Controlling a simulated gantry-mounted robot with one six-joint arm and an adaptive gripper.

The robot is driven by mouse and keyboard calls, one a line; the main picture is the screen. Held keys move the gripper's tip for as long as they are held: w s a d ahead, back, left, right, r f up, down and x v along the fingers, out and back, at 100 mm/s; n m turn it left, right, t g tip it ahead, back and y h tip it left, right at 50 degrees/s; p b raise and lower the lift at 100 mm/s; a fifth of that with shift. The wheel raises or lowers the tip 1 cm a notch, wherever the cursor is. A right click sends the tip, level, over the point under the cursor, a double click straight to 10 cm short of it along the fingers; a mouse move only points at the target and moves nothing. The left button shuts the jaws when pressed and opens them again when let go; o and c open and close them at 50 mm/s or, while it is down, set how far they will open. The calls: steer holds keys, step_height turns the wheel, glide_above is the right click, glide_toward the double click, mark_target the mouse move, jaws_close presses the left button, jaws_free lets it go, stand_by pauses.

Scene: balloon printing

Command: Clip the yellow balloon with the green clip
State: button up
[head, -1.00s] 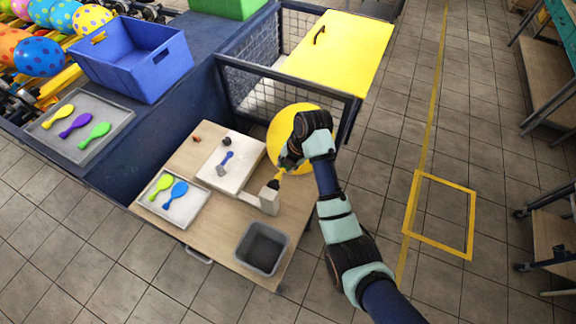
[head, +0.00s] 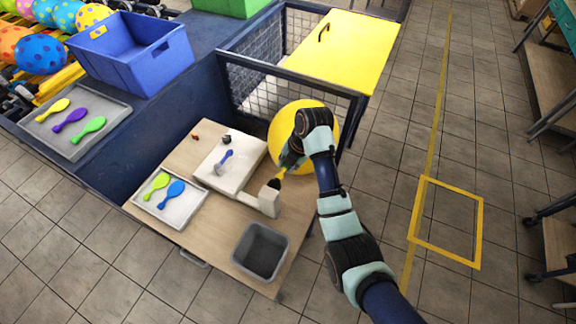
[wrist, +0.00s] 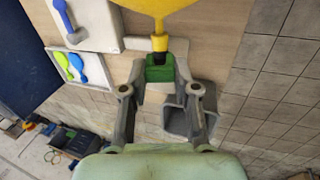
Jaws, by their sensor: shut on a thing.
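The inflated yellow balloon (head: 283,137) is above the right side of the work table, partly hidden behind my arm. Its body shows at the top of the wrist view (wrist: 160,10), with its narrow neck (wrist: 159,43) pointing down at the clip. The green clip (wrist: 160,70) is between my fingertips, at the end of the neck. I cannot tell whether it encloses the neck. My gripper (head: 289,160) is shut on the green clip, close to the black-tipped nozzle (head: 274,184) of the white pump (head: 268,200).
A grey bin (head: 260,250) stands at the table's front right. A small tray (head: 180,213) holds a green and a blue uninflated balloon. A white block (head: 225,170) carries a blue-handled tool (head: 225,160). A mesh cage (head: 300,85) stands behind the table.

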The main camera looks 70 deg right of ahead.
mark_target(282, 172)
steer(key=shift+d+b+x, duration=0.2)
steer(key=shift+b+x, duration=0.6)
steer(key=shift+b, duration=0.2)
steer(key=shift+d+b+x, duration=0.15)
steer(key=shift+b+x, duration=0.65)
steer(key=shift+b, duration=0.2)
steer(key=shift+d+b+x, duration=0.2)
steer(key=shift+b+x, duration=0.6)
steer(key=shift+b, duration=0.2)
steer(key=shift+s+r+p, duration=0.1)
steer(key=shift+r+p, duration=0.15)
steer(key=shift+p, duration=0.25)
steer(key=shift+f, duration=0.2)
steer(key=shift+b+x, duration=0.85)
steer(key=shift+x, duration=0.15)
steer(key=shift+d+f, duration=0.3)
steer(key=shift+f, duration=0.05)
steer(key=o, duration=1)
